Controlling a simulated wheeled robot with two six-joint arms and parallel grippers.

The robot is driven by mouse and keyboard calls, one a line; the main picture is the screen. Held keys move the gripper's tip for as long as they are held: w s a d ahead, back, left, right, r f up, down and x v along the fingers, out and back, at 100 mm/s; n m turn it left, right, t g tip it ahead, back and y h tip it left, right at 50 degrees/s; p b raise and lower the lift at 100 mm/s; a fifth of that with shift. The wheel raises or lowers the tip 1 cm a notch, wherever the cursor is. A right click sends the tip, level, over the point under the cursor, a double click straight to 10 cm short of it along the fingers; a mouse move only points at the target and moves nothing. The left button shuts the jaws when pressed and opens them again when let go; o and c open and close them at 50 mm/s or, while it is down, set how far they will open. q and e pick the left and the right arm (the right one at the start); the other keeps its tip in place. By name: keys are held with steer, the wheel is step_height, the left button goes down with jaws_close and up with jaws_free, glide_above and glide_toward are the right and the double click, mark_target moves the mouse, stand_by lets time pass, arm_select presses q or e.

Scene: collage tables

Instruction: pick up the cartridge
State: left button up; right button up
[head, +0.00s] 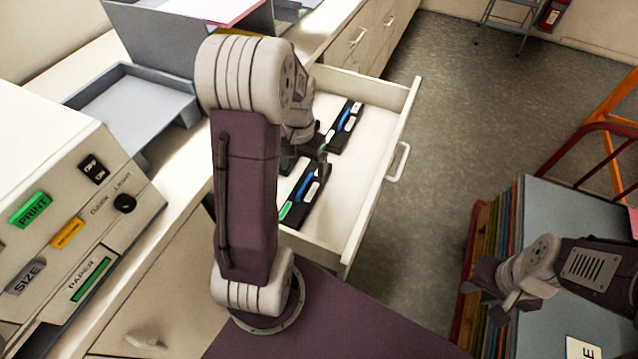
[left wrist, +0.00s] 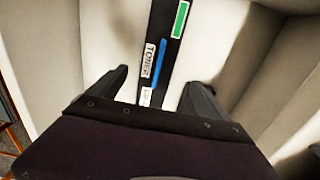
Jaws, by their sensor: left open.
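Two slim black cartridges lie in the open drawer in the head view. The nearer cartridge (head: 302,197) has a green label at its near end, a blue stripe and a white label. The farther cartridge (head: 345,127) looks alike. My left gripper (head: 312,158) is open over the drawer, near the far end of the nearer cartridge, and partly hides it. In the left wrist view a cartridge (left wrist: 165,45) with a "TONER" label runs between the open fingers of my left gripper (left wrist: 155,90). Contact cannot be told. My right gripper (head: 495,293) is off to the right, its jaws unclear.
The drawer's front wall (head: 385,170) and side walls surround the cartridges. A printer panel (head: 75,220) stands at the left, with a grey tray (head: 140,105) behind it. A stack of coloured sheets (head: 510,215) is at the right. Open floor (head: 460,110) lies beyond the drawer.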

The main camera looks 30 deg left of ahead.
mark_target(305, 183)
arm_select(q)
steer(key=f, duration=0.2)
steer(key=d+f, duration=0.1)
steer(key=shift+s, duration=0.3)
steer(key=shift+w+a+f, duration=0.25)
steer(key=shift+a+f, duration=0.1)
steer(key=shift+f, duration=0.15)
step_height(305, 183, down, 4)
steer(key=shift+s+d+r+b, duration=0.1)
steer(key=shift+s+d+b, duration=0.05)
steer(key=shift+b, duration=0.15)
steer(key=shift+f, duration=0.55)
steer(key=shift+r, duration=0.1)
jaws_close()
steer(key=shift+r, duration=0.15)
